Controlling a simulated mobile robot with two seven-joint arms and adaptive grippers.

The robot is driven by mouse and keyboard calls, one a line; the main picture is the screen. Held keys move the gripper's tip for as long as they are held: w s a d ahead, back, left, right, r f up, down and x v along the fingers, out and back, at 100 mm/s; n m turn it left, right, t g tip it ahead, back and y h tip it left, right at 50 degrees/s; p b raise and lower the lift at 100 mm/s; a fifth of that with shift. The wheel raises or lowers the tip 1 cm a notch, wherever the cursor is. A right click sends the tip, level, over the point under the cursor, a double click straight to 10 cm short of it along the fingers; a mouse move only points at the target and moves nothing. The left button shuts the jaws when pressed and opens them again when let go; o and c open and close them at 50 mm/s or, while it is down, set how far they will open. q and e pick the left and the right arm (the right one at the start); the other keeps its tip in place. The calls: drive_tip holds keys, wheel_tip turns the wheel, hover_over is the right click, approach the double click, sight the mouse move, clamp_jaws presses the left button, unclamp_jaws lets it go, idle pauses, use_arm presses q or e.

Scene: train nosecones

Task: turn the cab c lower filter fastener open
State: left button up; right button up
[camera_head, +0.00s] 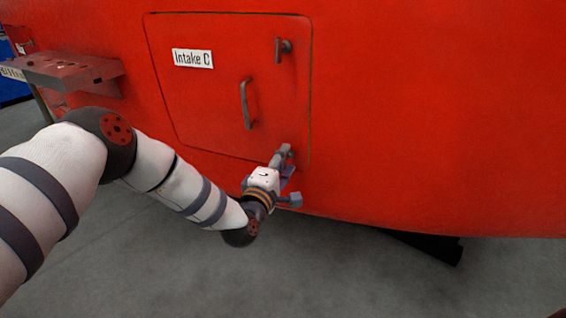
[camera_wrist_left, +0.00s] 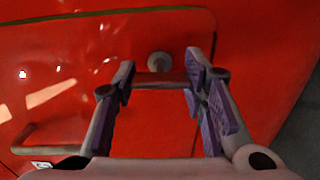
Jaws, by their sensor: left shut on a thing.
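The red filter door (camera_head: 225,110) labelled "Intake C" is closed flush in the red cab wall. Its lower fastener (camera_wrist_left: 159,63) shows in the left wrist view as a round grey boss with a bar (camera_wrist_left: 160,80) lying across between my fingers. My left gripper (camera_head: 285,158) is at the door's lower right corner, shut on this fastener bar. It also shows in the left wrist view (camera_wrist_left: 162,82), with a purple-padded finger at each end of the bar. In the head view my gripper hides most of the lower fastener. My right gripper is not in view.
The upper fastener (camera_head: 284,48) sits near the door's top right, its lever hanging down. A grey door handle (camera_head: 247,104) stands out at mid-door. A red bracket shelf (camera_head: 75,70) juts out at left. The wall right of the door is bare.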

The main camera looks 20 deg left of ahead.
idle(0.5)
use_arm(q)
drive_tip(key=o, duration=1.2)
drive_tip(key=s, duration=1.2)
drive_tip(key=shift+a, duration=0.2)
